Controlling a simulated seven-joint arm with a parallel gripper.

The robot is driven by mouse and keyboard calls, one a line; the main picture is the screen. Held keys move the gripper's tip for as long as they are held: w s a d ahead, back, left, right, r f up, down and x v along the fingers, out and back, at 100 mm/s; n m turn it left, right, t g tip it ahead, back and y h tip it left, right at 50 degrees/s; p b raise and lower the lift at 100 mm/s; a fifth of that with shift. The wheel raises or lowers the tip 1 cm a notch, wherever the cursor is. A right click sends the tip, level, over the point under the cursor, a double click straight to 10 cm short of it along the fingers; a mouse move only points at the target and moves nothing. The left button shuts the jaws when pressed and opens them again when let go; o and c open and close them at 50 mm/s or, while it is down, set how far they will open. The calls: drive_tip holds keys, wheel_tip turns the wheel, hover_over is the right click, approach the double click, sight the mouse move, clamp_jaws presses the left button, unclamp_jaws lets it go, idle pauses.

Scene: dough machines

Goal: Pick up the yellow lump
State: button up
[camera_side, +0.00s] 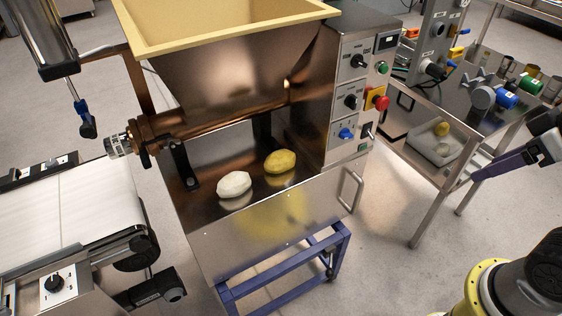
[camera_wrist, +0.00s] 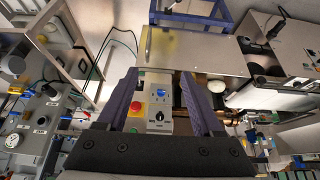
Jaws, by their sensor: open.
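A yellow lump (camera_side: 280,161) lies on the steel floor of the dough machine under its hopper, in the side view. A white lump (camera_side: 234,184) lies to its left, apart from it. Another small yellowish lump (camera_side: 442,129) sits in a pale tray on the table to the right. My gripper (camera_side: 486,172) is at the right edge of the side view, well away from the machine's lumps. In the wrist view its two purple fingers (camera_wrist: 160,76) are spread wide with nothing held between them.
The machine's steel front panel (camera_side: 275,226) stands before the lumps, and the cream-rimmed hopper (camera_side: 225,25) overhangs them. The control box (camera_side: 352,90) stands at their right. A white conveyor (camera_side: 65,215) is at the left. Open floor lies between machine and right table.

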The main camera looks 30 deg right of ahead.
drive_tip(key=n+g, duration=0.2)
drive_tip(key=n, duration=1.6)
hover_over(280, 156)
drive_tip(key=s, duration=0.4)
wheel_tip(280, 156, down, 12)
drive_tip(key=f, duration=0.1)
drive_tip(key=x, duration=1.2)
drive_tip(key=shift+w+f, duration=0.3)
drive_tip(key=shift+w, duration=0.05)
drive_tip(key=shift+r, duration=0.1)
clamp_jaws()
